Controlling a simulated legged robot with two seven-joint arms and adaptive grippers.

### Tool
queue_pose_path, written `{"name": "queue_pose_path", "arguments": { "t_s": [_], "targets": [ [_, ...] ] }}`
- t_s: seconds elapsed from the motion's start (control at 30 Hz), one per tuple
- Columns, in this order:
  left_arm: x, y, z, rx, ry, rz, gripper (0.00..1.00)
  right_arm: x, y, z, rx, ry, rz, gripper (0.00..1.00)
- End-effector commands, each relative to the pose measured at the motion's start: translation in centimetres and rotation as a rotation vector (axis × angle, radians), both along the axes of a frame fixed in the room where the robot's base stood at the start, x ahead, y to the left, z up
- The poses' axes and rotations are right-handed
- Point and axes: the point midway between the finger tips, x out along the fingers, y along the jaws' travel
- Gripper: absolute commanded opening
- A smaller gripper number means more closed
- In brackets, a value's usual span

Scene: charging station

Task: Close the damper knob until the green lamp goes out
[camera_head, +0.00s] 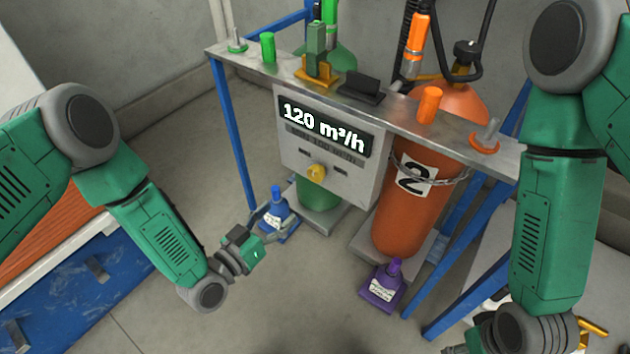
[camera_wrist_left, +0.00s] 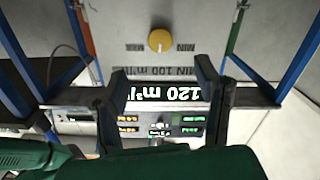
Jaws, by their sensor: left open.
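The yellow damper knob (camera_head: 317,173) sits on the front of a grey panel box (camera_head: 349,182), below a display reading 120 m³/h (camera_head: 324,127). The knob also shows in the left wrist view (camera_wrist_left: 160,40), beyond the fingertips. My left gripper (camera_head: 275,225) is open and empty, lower left of the knob in the head view and apart from it. No lit green lamp can be made out for certain; a green cylinder (camera_head: 268,47) stands on the shelf above. My right gripper (camera_head: 468,342) is partly cut off at the bottom edge; its jaws are unclear.
A metal shelf (camera_head: 395,116) on blue legs holds the box. A large orange cylinder marked 2 (camera_head: 400,220) stands to its right. Floor at lower centre is clear.

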Motion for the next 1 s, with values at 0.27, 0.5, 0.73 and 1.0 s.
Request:
{"name": "queue_pose_path", "arguments": {
  "t_s": [0.27,0.5,0.73,1.0],
  "targets": [
    [2.7,-1.7,0.6,-0.027,-0.056,0.002,0.57,0.0,0.0,-0.9,0.0,-0.001,0.0,0.57],
    [6.8,-4.7,0.4,-0.026,-0.053,0.002,0.57,0.0,0.0,-2.5,0.0,-0.001,0.0,0.57],
    [10.1,-7.1,0.5,-0.025,-0.05,0.003,0.57,0.0,0.0,-3.7,0.0,0.0,0.0,0.57],
    [11.6,-8.2,0.6,-0.025,-0.047,0.002,0.57,0.0,0.0,-4.1,0.0,-0.001,0.0,0.57]
  ]
}}
